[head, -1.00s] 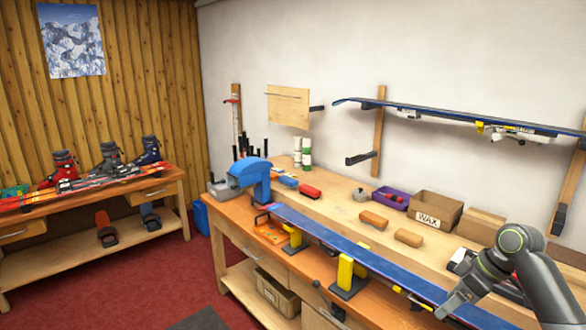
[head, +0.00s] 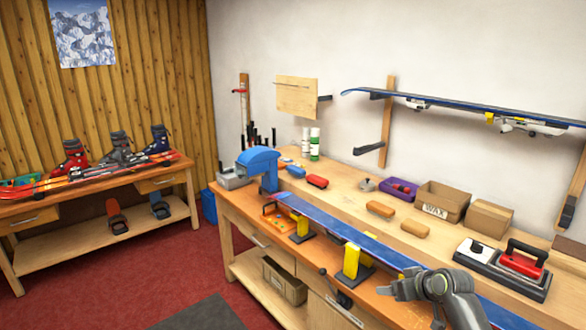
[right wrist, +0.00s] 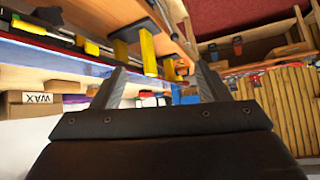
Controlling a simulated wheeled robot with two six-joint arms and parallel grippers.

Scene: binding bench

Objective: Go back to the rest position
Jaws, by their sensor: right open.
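My right gripper (head: 387,289) is at the lower right of the head view, in front of the long blue ski (head: 372,245) on the bench. It points left, and its arm hides part of the ski's near end. In the right wrist view my right gripper (right wrist: 160,82) has its two fingers spread, with nothing between them. My left gripper is not in view.
The ski rests on yellow supports (head: 352,262) on the orange bench top. A waxing iron (head: 525,262), WAX box (head: 438,203) and blue machine (head: 259,168) stand behind or beside it. Red floor (head: 130,265) is clear at left.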

